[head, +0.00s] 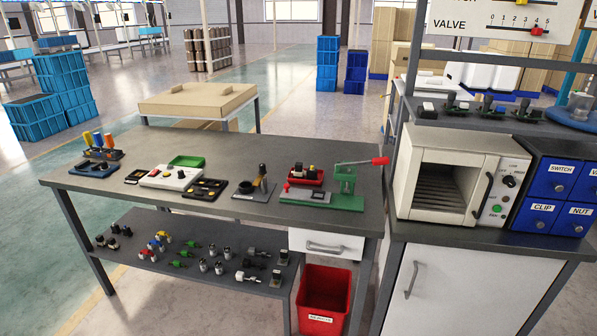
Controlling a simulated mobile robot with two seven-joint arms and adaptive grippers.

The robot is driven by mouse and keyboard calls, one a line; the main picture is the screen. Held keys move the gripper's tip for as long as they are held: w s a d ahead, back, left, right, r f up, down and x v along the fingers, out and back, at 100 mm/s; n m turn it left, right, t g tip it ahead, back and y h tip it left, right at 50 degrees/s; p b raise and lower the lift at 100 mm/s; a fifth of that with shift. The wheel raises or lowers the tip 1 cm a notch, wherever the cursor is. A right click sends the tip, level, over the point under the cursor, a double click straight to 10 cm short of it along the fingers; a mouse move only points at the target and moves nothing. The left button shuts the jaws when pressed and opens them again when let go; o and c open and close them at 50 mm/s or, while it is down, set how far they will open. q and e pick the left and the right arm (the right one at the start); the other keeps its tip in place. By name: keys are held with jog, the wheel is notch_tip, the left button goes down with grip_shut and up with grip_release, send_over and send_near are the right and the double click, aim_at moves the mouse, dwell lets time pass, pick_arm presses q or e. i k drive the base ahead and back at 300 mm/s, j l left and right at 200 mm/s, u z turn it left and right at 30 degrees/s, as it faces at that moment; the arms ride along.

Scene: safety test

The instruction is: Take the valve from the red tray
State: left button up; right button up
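A small red tray (318,181) sits on the grey workbench (130,190), toward its right end. A few small dark parts (311,171) are in it, close together. They are too small to tell which is a valve. Neither of my grippers is in view, and nothing is seen touching the tray.
A green press (346,186) with a red-tipped lever stands right of the tray. A stand (262,183), black trays and a green tray (187,161) are to the left. A lower shelf (205,285) holds several small parts. A red bin (324,297) is below. An oven (455,178) stands right.

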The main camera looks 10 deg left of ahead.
aim_at(298, 173)
jog(key=i+j+z, duration=0.2)
jog(key=j, duration=0.15)
jog(key=i+j+z, duration=0.25)
jog(key=j+z, duration=0.2)
jog(key=j, duration=0.25)
